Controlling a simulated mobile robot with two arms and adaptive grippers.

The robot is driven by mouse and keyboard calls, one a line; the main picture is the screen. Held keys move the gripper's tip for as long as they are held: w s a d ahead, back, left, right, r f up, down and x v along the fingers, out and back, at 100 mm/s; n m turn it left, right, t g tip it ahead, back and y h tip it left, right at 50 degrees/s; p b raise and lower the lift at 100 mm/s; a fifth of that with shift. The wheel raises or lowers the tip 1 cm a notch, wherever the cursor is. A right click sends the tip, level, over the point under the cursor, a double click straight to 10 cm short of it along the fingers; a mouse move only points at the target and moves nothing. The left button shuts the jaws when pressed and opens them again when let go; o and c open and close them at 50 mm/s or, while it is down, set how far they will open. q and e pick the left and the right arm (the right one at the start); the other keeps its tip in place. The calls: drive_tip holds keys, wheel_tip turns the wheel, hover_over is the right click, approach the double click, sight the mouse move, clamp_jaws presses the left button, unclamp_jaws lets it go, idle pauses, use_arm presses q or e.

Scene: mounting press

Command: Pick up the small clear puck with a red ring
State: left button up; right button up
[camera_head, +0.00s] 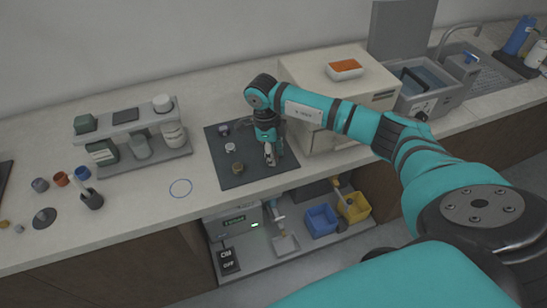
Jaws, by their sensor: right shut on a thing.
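A dark mat (259,178) lies on the counter. My right gripper (270,160) points down over the right part of this mat. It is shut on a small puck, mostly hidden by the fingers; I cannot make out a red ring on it. Several small pucks stand on the mat to the left of the gripper: one at the back (223,130), one in the middle (230,148) and a brownish one in front (238,168). They are too small to tell whether any is clear with a red ring. My left gripper is not in view.
A beige machine (310,64) with an orange-topped box (344,69) stands right behind my right forearm. A grey rack (134,122) with jars stands left of the mat. Blue (321,219) and yellow (354,207) bins sit below the counter.

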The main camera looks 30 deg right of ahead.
drive_tip(key=shift+c, duration=0.8)
